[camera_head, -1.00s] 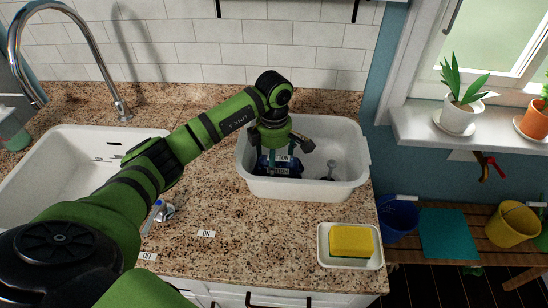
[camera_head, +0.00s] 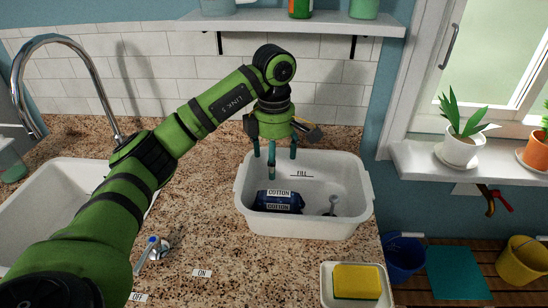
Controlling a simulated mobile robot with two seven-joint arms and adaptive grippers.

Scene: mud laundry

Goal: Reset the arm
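My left gripper (camera_head: 273,155) is at the end of the green arm that comes in from the left. It points down above the back left part of the white tub (camera_head: 300,224), with its teal fingers spread and nothing between them. A dark blue item with "COTTON" labels (camera_head: 279,201) lies in the tub below the fingers, apart from them. A small grey metal piece (camera_head: 332,207) is also in the tub. My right gripper is not in view.
A white sink (camera_head: 55,205) and chrome faucet (camera_head: 70,75) are at left. A blue-handled tap lever (camera_head: 154,250) sits on the granite counter. A yellow sponge (camera_head: 357,281) lies in a white dish in front of the tub. A shelf (camera_head: 280,22) with containers hangs above the arm.

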